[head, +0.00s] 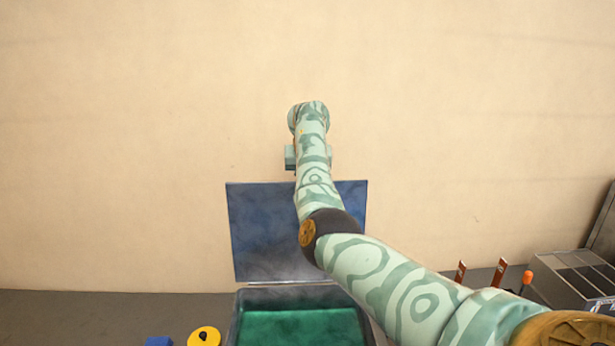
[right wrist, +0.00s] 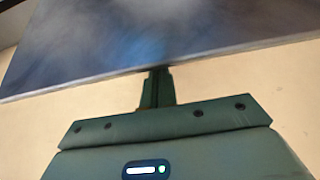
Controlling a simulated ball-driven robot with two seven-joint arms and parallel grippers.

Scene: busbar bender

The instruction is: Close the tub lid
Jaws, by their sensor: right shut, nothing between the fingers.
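The tub (head: 240,313) stands at the bottom centre of the head view, with a dark rim and a green inside. Its blue-grey lid (head: 262,232) is open and stands up behind the tub. My right arm crosses in front of the lid and reaches past its top edge. My right gripper (right wrist: 157,86) shows in the right wrist view, shut and empty, its fingertips at the edge of the lid (right wrist: 150,38). I cannot tell whether they touch it. In the head view the fingers are hidden by the arm. My left gripper is not in view.
A yellow round object (head: 204,337) and a blue object (head: 159,341) lie left of the tub. Red-handled and orange-handled tools (head: 500,270) and a grey metal rack (head: 572,278) stand at the right. A plain beige wall (head: 120,140) rises behind.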

